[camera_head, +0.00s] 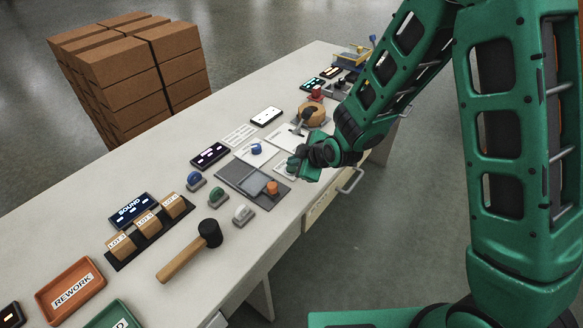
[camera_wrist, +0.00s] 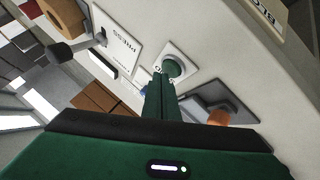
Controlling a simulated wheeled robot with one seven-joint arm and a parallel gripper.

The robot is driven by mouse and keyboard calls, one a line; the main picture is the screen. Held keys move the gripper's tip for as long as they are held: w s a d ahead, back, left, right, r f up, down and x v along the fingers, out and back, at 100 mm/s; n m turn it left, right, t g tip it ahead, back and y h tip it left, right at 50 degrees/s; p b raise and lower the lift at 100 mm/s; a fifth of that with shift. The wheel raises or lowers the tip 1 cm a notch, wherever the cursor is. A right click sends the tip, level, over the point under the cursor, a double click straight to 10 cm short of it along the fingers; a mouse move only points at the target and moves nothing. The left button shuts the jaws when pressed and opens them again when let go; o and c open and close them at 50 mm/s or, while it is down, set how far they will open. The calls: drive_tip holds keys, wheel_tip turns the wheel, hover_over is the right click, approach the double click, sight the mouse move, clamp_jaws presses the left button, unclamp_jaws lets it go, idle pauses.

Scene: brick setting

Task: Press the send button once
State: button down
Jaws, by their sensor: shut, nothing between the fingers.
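The send button looks to be the round green button (camera_wrist: 173,66) on a small white plate, its label mostly hidden by my fingers. In the wrist view my gripper (camera_wrist: 160,76) is shut and empty, its green fingertips just at the button's near edge. Whether they touch it I cannot tell. In the head view my gripper (camera_head: 296,166) is low over the table's right edge, beside the white button plate (camera_head: 282,172), and hides part of it.
A grey panel with an orange knob (camera_head: 271,188) lies just nearer. A blue knob (camera_head: 256,148) is left of my gripper, and a plate marked PRESS (camera_wrist: 122,36) with a dark lever is beyond. A mallet (camera_head: 190,251) lies nearer on the table (camera_head: 75,222). Cartons (camera_head: 130,75) stand behind.

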sight(294, 170)
drive_tip(key=shift+f, duration=0.45)
idle(0.7)
drive_tip(key=shift+r, duration=0.9)
drive_tip(key=shift+r, duration=2.55)
